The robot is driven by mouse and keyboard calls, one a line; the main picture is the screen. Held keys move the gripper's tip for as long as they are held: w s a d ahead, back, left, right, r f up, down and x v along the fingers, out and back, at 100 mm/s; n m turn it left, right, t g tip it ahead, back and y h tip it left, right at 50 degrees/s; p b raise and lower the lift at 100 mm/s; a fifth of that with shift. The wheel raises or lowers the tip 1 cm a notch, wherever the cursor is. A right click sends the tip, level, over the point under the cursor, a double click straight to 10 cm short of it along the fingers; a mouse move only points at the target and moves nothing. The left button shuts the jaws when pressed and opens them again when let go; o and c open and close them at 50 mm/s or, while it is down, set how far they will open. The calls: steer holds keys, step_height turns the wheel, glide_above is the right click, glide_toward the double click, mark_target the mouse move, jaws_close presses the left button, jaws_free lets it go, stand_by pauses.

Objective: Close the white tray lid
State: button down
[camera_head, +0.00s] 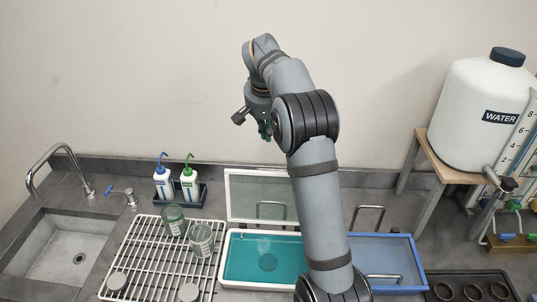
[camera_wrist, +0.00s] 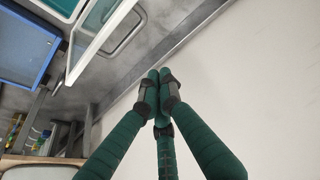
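The white tray (camera_head: 225,272) sits on the counter with teal inside. Its white-framed, clear lid (camera_head: 228,200) stands raised at the tray's back edge, with a grey handle (camera_head: 270,211) showing at its lower part. The lid's frame also shows at the upper left of the wrist view (camera_wrist: 101,38). My gripper (camera_head: 264,130) is high above and behind the tray, near the wall, apart from the lid and partly hidden by my arm. In the wrist view its green fingers (camera_wrist: 158,88) come together at the tips with nothing between them. My arm hides the tray's right side.
A blue tray (camera_head: 400,276) is right of the white one. A wire rack (camera_head: 150,262) with glass beakers (camera_head: 202,241) is left, near two wash bottles (camera_head: 189,183) and a sink (camera_head: 60,252). A water tank (camera_head: 475,110) stands right. The space around my gripper is clear.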

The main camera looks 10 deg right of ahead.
step_height(320, 180, down, 9)
steer(key=d+p, duration=0.1)
steer(key=shift+s+p, duration=0.4)
steer(key=shift+s, duration=0.1)
stand_by(0.3)
steer(key=shift+a, duration=0.1)
